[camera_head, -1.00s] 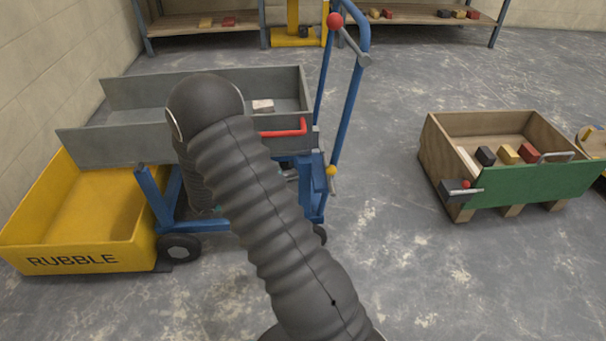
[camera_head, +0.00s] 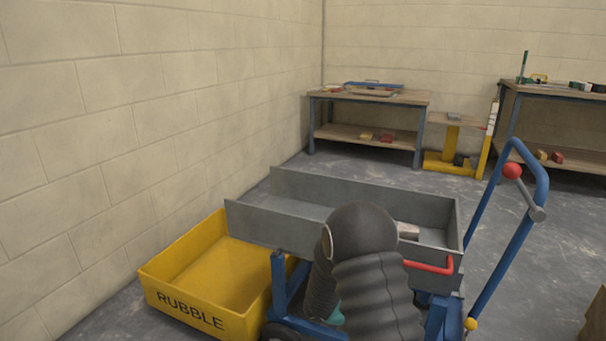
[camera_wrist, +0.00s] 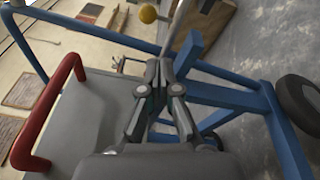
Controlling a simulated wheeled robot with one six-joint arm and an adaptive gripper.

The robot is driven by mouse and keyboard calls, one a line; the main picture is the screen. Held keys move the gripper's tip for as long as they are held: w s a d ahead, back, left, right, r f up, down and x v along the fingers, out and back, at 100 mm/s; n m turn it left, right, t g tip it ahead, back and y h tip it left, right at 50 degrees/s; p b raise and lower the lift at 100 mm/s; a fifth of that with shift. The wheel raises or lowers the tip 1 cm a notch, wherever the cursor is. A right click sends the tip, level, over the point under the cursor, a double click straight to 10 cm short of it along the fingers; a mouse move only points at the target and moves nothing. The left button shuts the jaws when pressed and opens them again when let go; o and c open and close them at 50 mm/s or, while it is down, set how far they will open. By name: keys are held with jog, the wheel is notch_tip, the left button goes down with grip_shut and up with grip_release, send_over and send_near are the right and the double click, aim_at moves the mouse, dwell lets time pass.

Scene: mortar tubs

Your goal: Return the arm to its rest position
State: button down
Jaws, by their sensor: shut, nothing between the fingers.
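My arm, in a dark ribbed sleeve, rises from the bottom of the head view and bends in front of the blue cart. My gripper (camera_wrist: 159,68) shows in the wrist view with its fingers together and nothing between them. It is close to the cart's blue frame (camera_wrist: 222,96) and beside the grey tub (camera_wrist: 95,108); I cannot tell whether it touches either.
The grey tub (camera_head: 263,224) has a red handle (camera_head: 430,267) and a pale block (camera_head: 408,231) inside. A yellow RUBBLE tub (camera_head: 185,304) stands left. The cart's blue push bar (camera_head: 508,254) rises right. Workbenches (camera_head: 370,97) line the back. Open floor lies right of the cart.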

jog(key=s+a+f+n+g+y, duration=0.1)
jog(key=s+a+f+n+y, duration=0.1)
jog(key=s+f+y, duration=0.25)
jog(key=s+a+r+y, duration=0.3)
jog(key=s+a+y, duration=0.1)
jog(key=s+y, duration=0.15)
jog(key=s+a+r+m+t+y+p, duration=0.1)
jog(key=s+a+r+t+y, duration=0.1)
jog(key=r, duration=0.6)
jog(key=s+a+r+m+t+y+p, duration=0.1)
jog(key=s+a+r+t+y+p, duration=0.1)
jog(key=s+r+t, duration=0.3)
jog(key=s+a+r+t+y+p, duration=0.2)
jog(key=s+a+r+t+y, duration=0.1)
jog(key=r, duration=0.9)
jog(key=shift+s+a+m+t, duration=0.15)
jog(key=shift+s+m+t, duration=0.25)
jog(key=shift+s+t, duration=0.15)
